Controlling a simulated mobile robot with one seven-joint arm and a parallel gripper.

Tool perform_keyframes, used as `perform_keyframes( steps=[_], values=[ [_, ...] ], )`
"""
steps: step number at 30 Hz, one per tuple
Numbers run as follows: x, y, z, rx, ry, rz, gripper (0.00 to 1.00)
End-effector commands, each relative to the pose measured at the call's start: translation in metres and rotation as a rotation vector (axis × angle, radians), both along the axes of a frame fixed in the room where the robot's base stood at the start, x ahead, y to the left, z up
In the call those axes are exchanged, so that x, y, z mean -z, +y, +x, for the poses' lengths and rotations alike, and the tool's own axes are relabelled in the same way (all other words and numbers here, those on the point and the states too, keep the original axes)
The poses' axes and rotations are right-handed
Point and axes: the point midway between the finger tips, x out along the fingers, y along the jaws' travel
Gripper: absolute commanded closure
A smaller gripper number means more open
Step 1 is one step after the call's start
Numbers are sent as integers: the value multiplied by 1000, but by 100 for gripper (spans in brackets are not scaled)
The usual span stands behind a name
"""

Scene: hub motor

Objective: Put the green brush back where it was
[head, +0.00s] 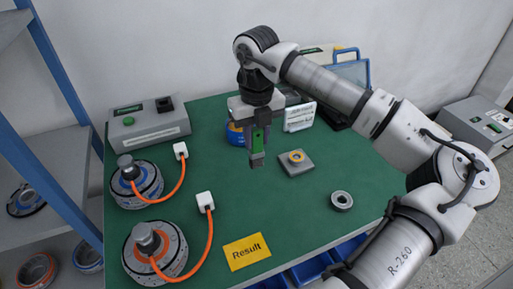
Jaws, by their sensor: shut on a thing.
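My gripper (257,148) is shut on the green brush (258,138), near the middle of the green table (232,205). The brush is upright between the fingers, and only a narrow green part of it shows. It appears to be above the table top, but its exact height is hard to tell. A blue round object (235,134) is just behind and left of the gripper, partly hidden by it. I cannot tell what it is.
A grey block with a yellow ring (297,169) is right of the gripper, and a grey ring (341,200) farther right. Two hub motors (137,186) (155,255) with orange cables are at the left. A grey box (149,128) and white sign (300,117) stand behind. A yellow "Result" card (247,252) lies in front.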

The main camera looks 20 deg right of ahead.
Motion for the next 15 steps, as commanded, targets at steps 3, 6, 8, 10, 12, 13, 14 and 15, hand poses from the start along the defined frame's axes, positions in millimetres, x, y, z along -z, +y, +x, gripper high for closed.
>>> perform_keyframes(
  steps=[3, 6, 8, 10, 12, 13, 14, 15],
  values=[
    [7, 0, 0, 1, -1, 0, 91],
    [16, 0, 0, 0, 0, 1, 91],
    [25, 0, -1, 0, 2, 2, 91],
    [36, 0, 0, 1, 1, 2, 91],
    [45, 0, 0, 1, 0, 2, 91],
    [46, 0, 0, 1, -1, 1, 91],
    [47, 0, 0, 1, -1, 0, 91],
    [48, 0, 0, 1, -1, -1, 91]
  ],
)
